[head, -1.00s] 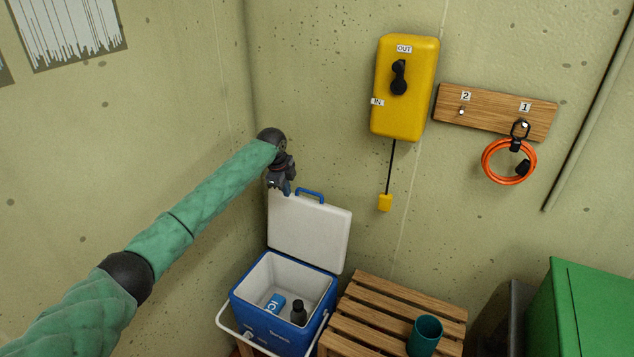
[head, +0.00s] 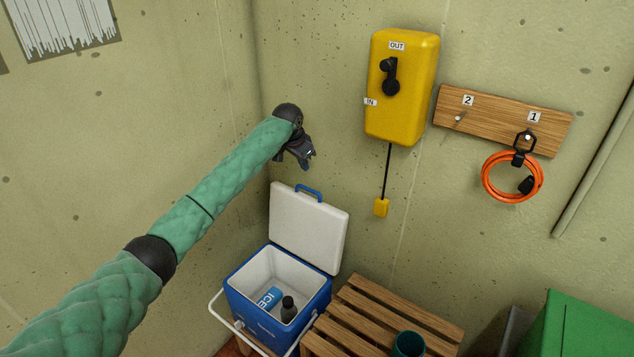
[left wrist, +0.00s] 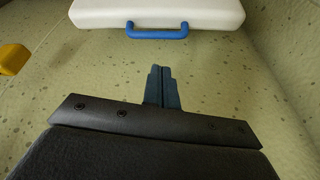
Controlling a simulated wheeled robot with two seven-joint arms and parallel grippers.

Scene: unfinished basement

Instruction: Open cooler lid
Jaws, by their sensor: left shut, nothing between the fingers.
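The blue cooler (head: 275,318) stands at the lower middle of the head view, in the wall corner. Its white lid (head: 308,230) is raised and stands upright at the cooler's back, with a blue handle (head: 308,190) on its top edge. In the left wrist view the lid (left wrist: 160,12) and its blue handle (left wrist: 157,33) show at the top. My left gripper (head: 308,163) is above the lid handle, apart from it, shut and empty. Its closed fingers also show in the left wrist view (left wrist: 161,82). My right gripper is not in view.
Inside the cooler are a blue ice pack (head: 268,298) and a dark bottle (head: 288,310). A slatted wooden bench (head: 365,312) with a teal cup (head: 408,344) stands right of it. A yellow box (head: 401,90) and a rack (head: 500,118) with an orange coil (head: 487,180) hang on the wall.

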